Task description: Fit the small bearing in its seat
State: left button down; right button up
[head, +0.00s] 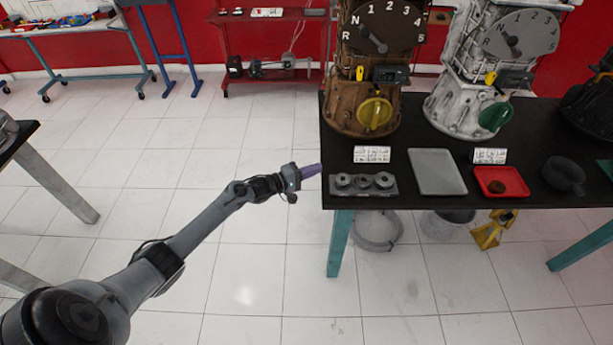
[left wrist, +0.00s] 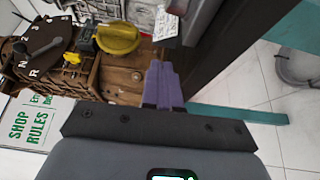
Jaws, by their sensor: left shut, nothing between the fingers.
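A grey block (head: 362,184) with three round, ring-like seats lies at the front left corner of the black table. A small brown round part (head: 496,187) lies in a red tray (head: 515,172) farther right; I cannot tell if it is the small bearing. My left gripper (head: 312,170) is shut and empty, just left of the table's edge and apart from the block. In the left wrist view its purple fingers (left wrist: 163,82) are together, with nothing between them. My right gripper is not in view.
An empty grey tray (head: 437,172) lies between the block and the red tray. A brown gearbox (head: 358,100) and a white gearbox (head: 458,108) stand behind. A dark round part (head: 564,174) is at right. The table's left edge (head: 322,150) is close to my gripper.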

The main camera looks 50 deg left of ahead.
aim_at(330, 177)
pick_arm(q)
jog(key=b+x, duration=0.2)
jog(key=x, duration=0.3)
jog(key=shift+w+d+f, duration=0.1)
jog(key=shift+w, duration=0.3)
jog(key=shift+s+d+p, duration=0.4)
jog(key=shift+s+d, duration=0.4)
jog(key=shift+d, duration=0.2)
jog(key=shift+s+d, duration=0.4)
jog(key=shift+d, duration=0.2)
jog(key=shift+s, duration=0.1)
